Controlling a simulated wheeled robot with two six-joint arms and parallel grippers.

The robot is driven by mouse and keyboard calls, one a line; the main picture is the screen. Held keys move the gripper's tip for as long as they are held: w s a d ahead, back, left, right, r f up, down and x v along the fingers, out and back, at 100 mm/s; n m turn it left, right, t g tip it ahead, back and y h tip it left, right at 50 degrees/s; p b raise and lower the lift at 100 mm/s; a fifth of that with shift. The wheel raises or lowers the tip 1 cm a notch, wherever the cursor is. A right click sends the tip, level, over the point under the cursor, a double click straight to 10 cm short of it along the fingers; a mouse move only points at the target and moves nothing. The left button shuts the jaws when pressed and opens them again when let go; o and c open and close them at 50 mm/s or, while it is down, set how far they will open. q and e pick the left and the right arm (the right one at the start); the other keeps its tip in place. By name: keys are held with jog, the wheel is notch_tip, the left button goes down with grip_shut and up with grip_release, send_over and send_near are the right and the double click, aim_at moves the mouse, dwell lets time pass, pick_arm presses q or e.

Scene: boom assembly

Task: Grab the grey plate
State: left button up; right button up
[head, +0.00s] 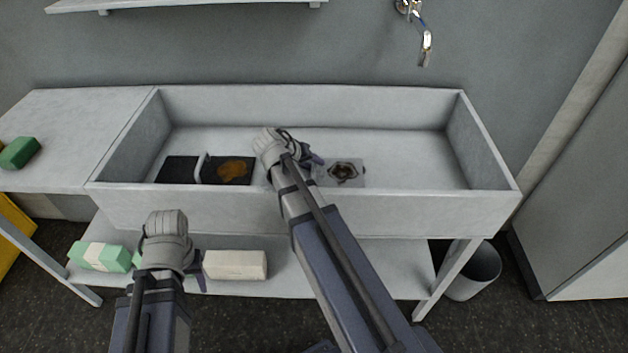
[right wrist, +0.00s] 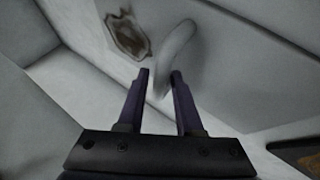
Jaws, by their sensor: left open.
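The grey plate (head: 358,181) lies on the sink floor, right of my right gripper in the head view, with a brown stain on it. In the right wrist view the stained grey surface (right wrist: 95,45) shows at the top, with a pale curved handle (right wrist: 178,50) beside the stain. My right gripper (head: 314,161) reaches into the sink. Its two fingers (right wrist: 160,80) are apart, and the handle's lower end shows between them; I cannot tell whether they touch it. My left gripper (head: 197,272) is open and empty in front of the sink.
Two dark plates (head: 178,172) lie left in the white sink (head: 480,155), one with an orange-brown stain (head: 233,171). The sink walls stand around my right gripper. Below are a green-and-white pack (head: 97,256) and a cream box (head: 235,265). A tap (head: 425,45) hangs above.

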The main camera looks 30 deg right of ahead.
jog(key=shift+w+d+f, duration=0.1)
jog(key=shift+d+f, duration=0.1)
jog(key=shift+f, duration=0.15)
jog(key=shift+r, duration=0.15)
grip_shut()
dwell(1.0)
